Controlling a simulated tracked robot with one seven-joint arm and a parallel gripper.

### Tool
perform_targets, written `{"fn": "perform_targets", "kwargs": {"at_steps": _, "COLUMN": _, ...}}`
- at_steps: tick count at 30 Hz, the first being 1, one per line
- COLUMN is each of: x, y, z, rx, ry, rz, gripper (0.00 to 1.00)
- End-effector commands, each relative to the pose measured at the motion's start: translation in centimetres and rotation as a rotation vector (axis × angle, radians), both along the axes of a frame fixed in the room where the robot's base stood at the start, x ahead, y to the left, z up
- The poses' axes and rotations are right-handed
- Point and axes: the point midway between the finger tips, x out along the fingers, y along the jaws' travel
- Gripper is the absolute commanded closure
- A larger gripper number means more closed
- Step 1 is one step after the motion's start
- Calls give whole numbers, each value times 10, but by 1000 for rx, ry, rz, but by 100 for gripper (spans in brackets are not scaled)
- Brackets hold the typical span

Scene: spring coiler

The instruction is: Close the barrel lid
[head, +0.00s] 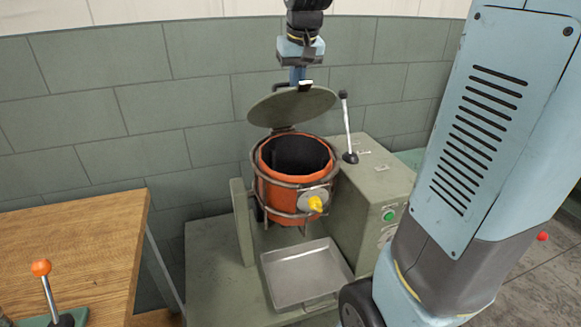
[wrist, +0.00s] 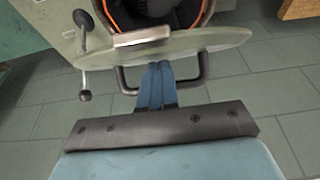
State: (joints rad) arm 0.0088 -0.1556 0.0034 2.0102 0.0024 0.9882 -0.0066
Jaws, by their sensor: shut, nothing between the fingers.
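The orange barrel (head: 290,195) stands in a frame on the green machine, its mouth open and dark inside. Its round grey-green lid (head: 290,107) is raised on the hinge behind the mouth, tilted up. My gripper (head: 302,84) is shut and empty, at the lid's upper rim in the head view. In the wrist view my gripper (wrist: 155,75) reaches up to the lid (wrist: 200,44), close to its edge and the dark handle (wrist: 204,75). I cannot tell whether the fingers touch the lid. The barrel's rim (wrist: 112,12) shows beyond the lid.
A metal tray (head: 305,275) lies below the barrel. A wooden table (head: 75,255) with an orange-knobbed lever (head: 41,268) is at the left. The tiled wall (head: 130,110) is behind.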

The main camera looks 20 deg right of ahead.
Motion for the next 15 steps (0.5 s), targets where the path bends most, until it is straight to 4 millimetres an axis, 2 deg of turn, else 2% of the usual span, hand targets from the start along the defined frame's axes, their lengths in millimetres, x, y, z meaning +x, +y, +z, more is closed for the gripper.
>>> {"fn": "perform_targets", "kwargs": {"at_steps": 15, "x": -28, "y": 0, "z": -27, "rx": 0, "ry": 0, "rz": 0, "gripper": 100}}
